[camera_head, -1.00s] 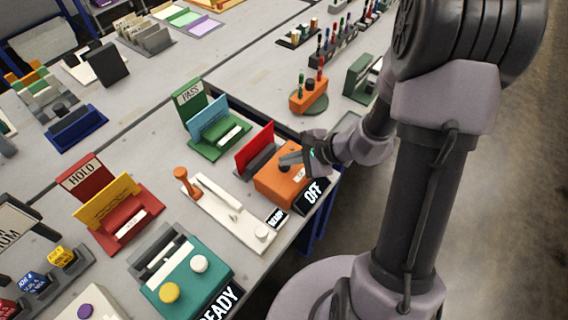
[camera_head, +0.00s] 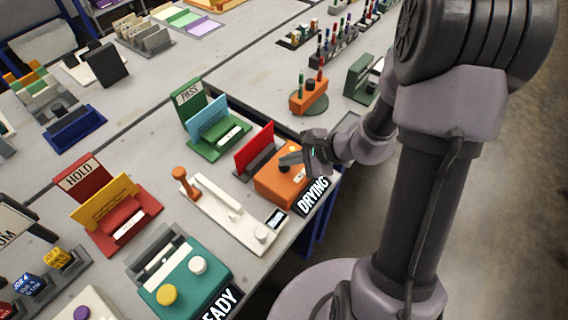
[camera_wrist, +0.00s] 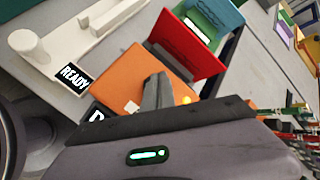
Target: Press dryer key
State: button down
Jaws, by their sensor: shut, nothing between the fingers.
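The dryer is an orange box (camera_head: 276,187) at the table's front edge, with a red card (camera_head: 255,150) standing in a grey holder behind it. Its black sign (camera_head: 313,195) reads "DRYING". A small yellow-orange light (camera_head: 293,170) shows on its top. My gripper (camera_head: 287,159) is shut and empty, its tips over the top of the orange box. In the wrist view the shut fingers (camera_wrist: 156,92) point down onto the orange top (camera_wrist: 125,85), beside a lit spot (camera_wrist: 187,100).
Left of the dryer is a white fixture (camera_head: 225,210) with an orange handle. A teal box (camera_head: 185,280) with yellow and white buttons stands at the front. A green PASS station (camera_head: 218,138) stands behind, and an orange pen holder (camera_head: 309,97) further back right.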

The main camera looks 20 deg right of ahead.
aim_at(288, 167)
jog(key=shift+r+p, duration=2.05)
jog(key=shift+r, duration=1.1)
jog(key=shift+f, duration=0.15)
jog(key=s+a+r+n+g, duration=0.1)
jog(key=s+a+r+n, duration=0.45)
jog(key=r, duration=0.45)
jog(key=s+r+n+h, duration=0.4)
jog(key=s+r+n, duration=0.3)
jog(key=s, duration=0.6)
jog(key=shift+d+r+t+h, duration=0.3)
jog(key=shift+d+r+h, duration=0.1)
jog(key=shift+r, duration=0.25)
jog(key=shift+w+n, duration=0.1)
jog(key=shift+n, duration=0.15)
